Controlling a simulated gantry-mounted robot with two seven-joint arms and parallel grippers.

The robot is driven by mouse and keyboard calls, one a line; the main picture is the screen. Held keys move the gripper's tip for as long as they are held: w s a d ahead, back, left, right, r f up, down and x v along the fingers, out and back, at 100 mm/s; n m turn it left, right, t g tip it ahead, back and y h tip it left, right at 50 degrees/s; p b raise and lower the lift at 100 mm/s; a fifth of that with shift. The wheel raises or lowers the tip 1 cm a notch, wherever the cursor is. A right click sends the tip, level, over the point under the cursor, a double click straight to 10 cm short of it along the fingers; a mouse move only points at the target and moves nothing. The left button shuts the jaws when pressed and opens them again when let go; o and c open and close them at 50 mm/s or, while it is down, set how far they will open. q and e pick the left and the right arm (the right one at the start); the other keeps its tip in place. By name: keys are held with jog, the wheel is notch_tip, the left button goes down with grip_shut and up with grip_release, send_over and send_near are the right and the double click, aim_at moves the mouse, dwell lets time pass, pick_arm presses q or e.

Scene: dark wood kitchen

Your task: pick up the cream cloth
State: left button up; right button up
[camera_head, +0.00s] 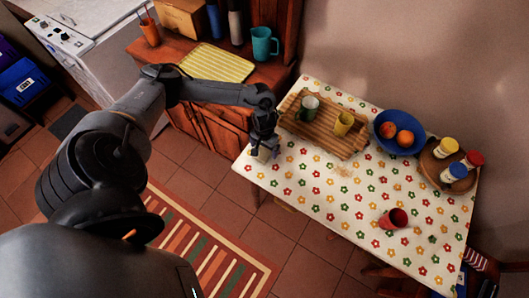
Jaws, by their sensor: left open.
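My left gripper (266,146) hangs at the left edge of the dining table, pointing down with its jaws open. A small pale cream patch, which looks like the cream cloth (262,155), shows right under the fingers at the table's edge. The gripper partly hides it, and it blends with the flowered table cover (320,195). I cannot tell whether the fingers touch it. My right gripper is not in view.
A yellow striped mat (217,62) lies on the cabinet.

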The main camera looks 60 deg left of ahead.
pick_arm(q)
jog(key=shift+f, duration=0.4)
jog(key=c, duration=1.1)
jog(key=shift+r, duration=0.15)
